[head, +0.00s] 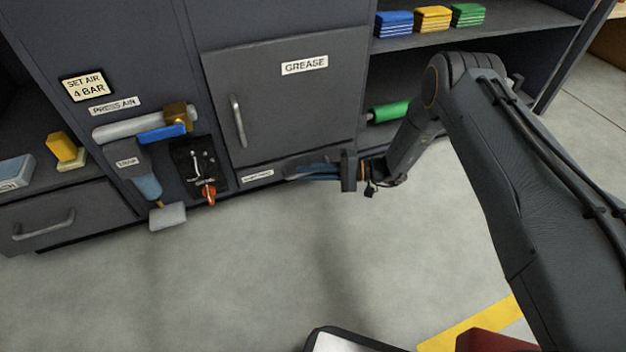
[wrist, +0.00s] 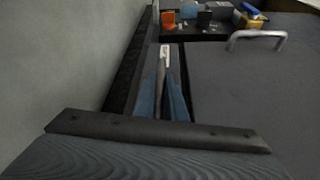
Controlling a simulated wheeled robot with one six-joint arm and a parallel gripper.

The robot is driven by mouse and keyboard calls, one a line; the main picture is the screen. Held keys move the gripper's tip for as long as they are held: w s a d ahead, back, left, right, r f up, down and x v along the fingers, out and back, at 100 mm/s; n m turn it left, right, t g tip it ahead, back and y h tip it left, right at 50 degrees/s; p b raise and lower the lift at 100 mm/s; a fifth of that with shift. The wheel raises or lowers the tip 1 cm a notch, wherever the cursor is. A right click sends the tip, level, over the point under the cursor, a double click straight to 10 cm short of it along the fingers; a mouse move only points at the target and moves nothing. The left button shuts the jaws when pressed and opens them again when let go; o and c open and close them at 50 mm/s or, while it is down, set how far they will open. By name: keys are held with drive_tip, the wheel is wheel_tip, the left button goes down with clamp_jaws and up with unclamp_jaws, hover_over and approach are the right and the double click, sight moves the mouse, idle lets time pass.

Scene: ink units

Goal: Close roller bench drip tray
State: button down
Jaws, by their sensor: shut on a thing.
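The drip tray (head: 250,183) shows as a low dark front with a small white label (head: 257,176), under the grey GREASE door (head: 280,100). In the head view my gripper (head: 295,171) lies low along this front, its blue fingers pointing left. In the wrist view the gripper (wrist: 162,80) has its two blue fingers on either side of a thin grey bar, which I take for the tray's handle (wrist: 162,66). The fingers are shut on it. They hide most of the handle, and I cannot tell how far the tray stands out.
The door's handle (head: 238,122) is above and left of my gripper. A black panel with an orange-red lever (head: 209,193) and a blue-grey tool (head: 147,186) are further left. A green roller (head: 388,111) lies on the shelf behind my arm. The floor (head: 280,240) in front is clear.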

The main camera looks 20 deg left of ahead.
drive_tip(key=shift+w, duration=0.35)
drive_tip(key=shift+a, duration=0.15)
drive_tip(key=c, duration=1.8)
unclamp_jaws()
drive_tip(key=shift+s, duration=0.1)
drive_tip(key=p+v, duration=0.2)
drive_tip(key=v, duration=0.5)
drive_tip(key=shift+d+p, duration=0.35)
drive_tip(key=shift+d, duration=0.05)
